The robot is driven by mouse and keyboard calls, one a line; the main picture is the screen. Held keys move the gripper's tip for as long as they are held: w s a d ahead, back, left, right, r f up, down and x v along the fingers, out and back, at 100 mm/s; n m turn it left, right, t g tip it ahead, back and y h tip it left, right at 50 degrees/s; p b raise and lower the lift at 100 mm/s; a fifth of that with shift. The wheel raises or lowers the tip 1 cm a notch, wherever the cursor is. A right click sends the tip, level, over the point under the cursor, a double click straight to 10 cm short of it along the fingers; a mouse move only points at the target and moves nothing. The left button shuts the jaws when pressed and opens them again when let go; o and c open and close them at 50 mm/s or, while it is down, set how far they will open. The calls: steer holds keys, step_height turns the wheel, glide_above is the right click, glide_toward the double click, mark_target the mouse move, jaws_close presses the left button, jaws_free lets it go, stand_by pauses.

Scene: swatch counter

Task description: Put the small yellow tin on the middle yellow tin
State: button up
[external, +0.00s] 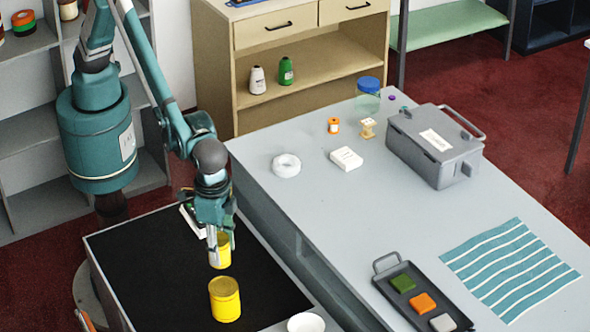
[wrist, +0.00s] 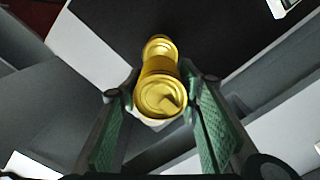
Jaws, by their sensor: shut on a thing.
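My gripper (external: 220,246) points down over the black mat and is shut on the small yellow tin (external: 222,254). The fingers cover part of this tin. In the wrist view the small yellow tin (wrist: 160,96) sits upright between the green finger pads, its round lid facing the camera. A larger yellow tin, which I take as the middle yellow tin (external: 225,300), stands upright on the mat, nearer the external camera. In the wrist view a second yellow tin (wrist: 158,47) shows just beyond the held one, partly hidden by it. The two tins look apart in the external view.
The black mat (external: 150,270) is mostly bare left of the tins. A white bowl (external: 306,323) is at its front right. The grey counter holds a dark tray (external: 390,291) with coloured pieces, a striped cloth (external: 510,265), a grey toolbox (external: 437,150) and a white ring (external: 286,165).

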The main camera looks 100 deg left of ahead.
steer(key=shift+f, duration=3)
steer(key=shift+f, duration=0.1)
steer(key=shift+f+p, duration=0.3)
steer(key=shift+f, duration=1.5)
steer(key=shift+f, duration=0.2)
steer(key=o, duration=1)
steer(key=shift+r, duration=0.15)
step_height(320, 180, up, 12)
steer(key=shift+r+b, duration=0.1)
steer(key=shift+b, duration=0.2)
